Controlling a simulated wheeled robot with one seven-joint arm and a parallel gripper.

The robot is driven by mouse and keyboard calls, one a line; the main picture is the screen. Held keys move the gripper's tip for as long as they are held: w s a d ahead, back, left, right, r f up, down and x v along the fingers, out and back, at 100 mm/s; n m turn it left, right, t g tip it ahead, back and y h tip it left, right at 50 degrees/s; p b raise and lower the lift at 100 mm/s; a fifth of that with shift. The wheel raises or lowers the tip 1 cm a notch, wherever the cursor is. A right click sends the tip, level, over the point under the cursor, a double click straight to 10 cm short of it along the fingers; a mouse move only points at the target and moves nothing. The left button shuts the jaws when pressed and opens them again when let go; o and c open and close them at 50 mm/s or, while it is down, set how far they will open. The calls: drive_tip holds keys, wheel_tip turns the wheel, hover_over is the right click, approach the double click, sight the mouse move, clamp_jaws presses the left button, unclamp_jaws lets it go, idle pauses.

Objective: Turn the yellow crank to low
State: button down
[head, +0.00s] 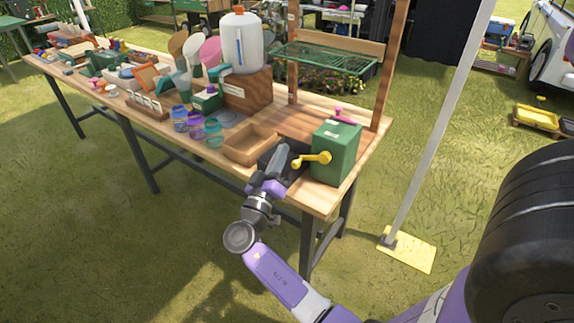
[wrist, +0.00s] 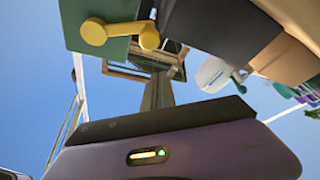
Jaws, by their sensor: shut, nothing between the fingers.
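A green box (head: 335,155) stands at the right front corner of the wooden table. The yellow crank (head: 313,158) is on its front face, its arm pointing left with the knob at the left end. A pink lever (head: 344,117) sits on top of the box. My gripper (head: 283,148) is shut and empty, just left of the crank knob and apart from it in the head view. In the wrist view, the yellow crank (wrist: 96,32) and the green box (wrist: 88,12) are at the upper left, beyond my gripper's fingers (wrist: 160,88). No low marking is readable.
An open wooden tray (head: 250,146) lies left of my gripper. A wooden post stands behind the box. A white jug (head: 241,42) on a wooden block (head: 247,92), jars and brushes crowd the table farther left. Grass is open in front of the table.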

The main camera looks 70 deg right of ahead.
drive_tip(key=b+v, duration=0.2)
drive_tip(key=v, duration=0.7)
wheel_tip(320, 180, up, 3)
drive_tip(key=p, duration=0.5)
hover_over(288, 174)
drive_tip(key=w, duration=0.2)
drive_tip(key=shift+d, duration=0.3)
drive_tip(key=shift+s+a+f, duration=0.1)
drive_tip(key=shift+s+f, duration=0.2)
drive_tip(key=shift+f, duration=0.2)
drive_tip(key=shift+s+a+f, duration=0.1)
drive_tip(key=shift+s+f, duration=0.2)
drive_tip(key=shift+f, duration=0.2)
drive_tip(key=shift+s+f, duration=0.35)
drive_tip(key=shift+f, duration=0.25)
